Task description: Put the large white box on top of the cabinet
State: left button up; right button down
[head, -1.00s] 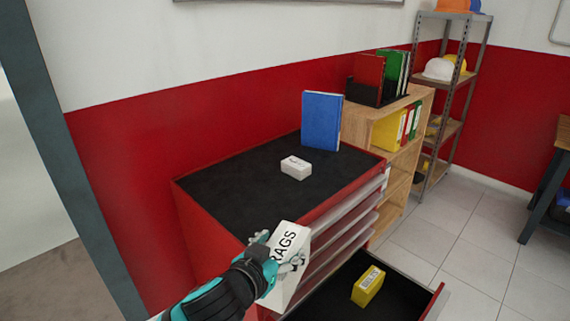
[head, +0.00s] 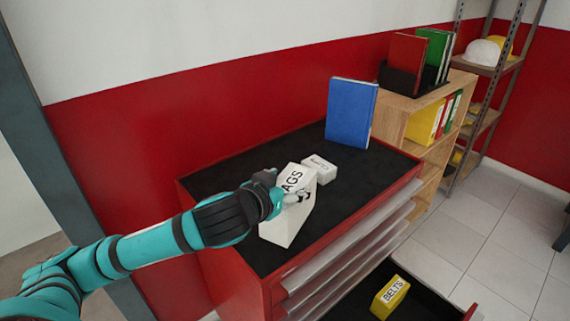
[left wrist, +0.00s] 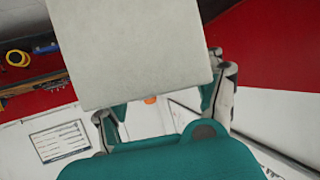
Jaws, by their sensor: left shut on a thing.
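The large white box (head: 284,222), lettered RAGS though partly covered, is in my left gripper (head: 283,194). It is over the near part of the red cabinet's black top (head: 230,180), tilted. I cannot tell whether its bottom touches the top. My left gripper is shut on it from the left side. In the left wrist view the box (left wrist: 133,50) fills the upper middle between the fingers (left wrist: 165,108). My right gripper is not in view.
A small white box (head: 320,168) lies just behind the large one, and a blue book (head: 351,112) stands farther back. An open drawer below holds a yellow BELTS box (head: 390,297). A wooden shelf (head: 425,115) adjoins on the right. The top's left part is clear.

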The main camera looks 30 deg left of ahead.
pick_arm(q)
jog(key=w+a+f+p, duration=0.2)
jog(key=w+a, duration=0.1)
jog(key=a, duration=0.3)
jog(key=w+a+f+p, duration=0.2)
jog(key=w+a, duration=0.1)
jog(key=a, duration=0.3)
jog(key=shift+w+a+f, duration=0.15)
jog(key=shift+w+f, duration=0.05)
jog(key=shift+w, duration=0.1)
jog(key=shift+f, duration=0.1)
jog(key=o, duration=1.8)
